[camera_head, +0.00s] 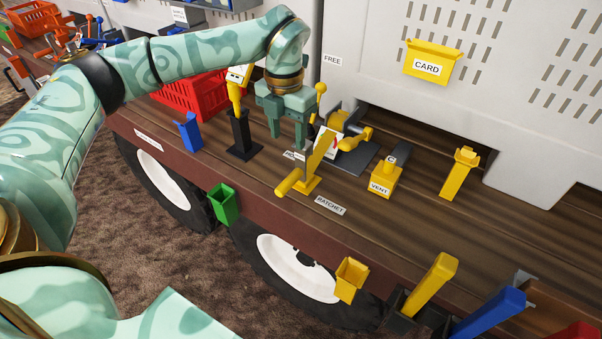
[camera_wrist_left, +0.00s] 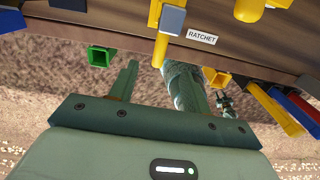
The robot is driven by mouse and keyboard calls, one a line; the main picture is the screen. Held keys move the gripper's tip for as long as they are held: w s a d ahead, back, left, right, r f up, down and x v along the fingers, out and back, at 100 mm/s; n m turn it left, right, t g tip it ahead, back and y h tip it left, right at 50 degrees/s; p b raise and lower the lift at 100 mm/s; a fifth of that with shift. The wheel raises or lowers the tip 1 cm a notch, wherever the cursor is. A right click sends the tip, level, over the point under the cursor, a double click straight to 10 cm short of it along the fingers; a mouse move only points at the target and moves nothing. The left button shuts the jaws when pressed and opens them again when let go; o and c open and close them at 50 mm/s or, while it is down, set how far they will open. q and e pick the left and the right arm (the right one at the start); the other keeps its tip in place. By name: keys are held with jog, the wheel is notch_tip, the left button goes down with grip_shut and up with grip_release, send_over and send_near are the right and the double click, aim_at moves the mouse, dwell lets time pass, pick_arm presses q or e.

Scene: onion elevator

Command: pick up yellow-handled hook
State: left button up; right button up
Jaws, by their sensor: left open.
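A yellow handle (camera_head: 432,280) stands tilted in a dark holder at the deck's front edge, lower right in the head view. It may be the yellow-handled hook; its lower end is hidden, so no hook shape shows. What looks like the same handle is at the right of the left wrist view (camera_wrist_left: 274,108). My left gripper (camera_head: 288,138) is open and empty, pointing down over the deck behind the ratchet lever, well left of and farther back than that handle. My right gripper is not seen.
The yellow ratchet lever (camera_head: 287,187) stands close to my left gripper. A black stand (camera_head: 241,135) and red basket (camera_head: 190,95) are left of it. A yellow VENT block (camera_head: 382,184) is to the right. Blue (camera_head: 490,312) and red (camera_head: 578,332) handles stand beside the yellow one.

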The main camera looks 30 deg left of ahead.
aim_at(291, 176)
pick_arm(q)
notch_tip(291, 176, down, 10)
jog(key=shift+a+f+b, duration=0.1)
jog(key=shift+a+b, duration=0.05)
jog(key=shift+b, duration=0.15)
jog(key=f, duration=0.5)
jog(key=shift+d+f, duration=0.35)
grip_shut()
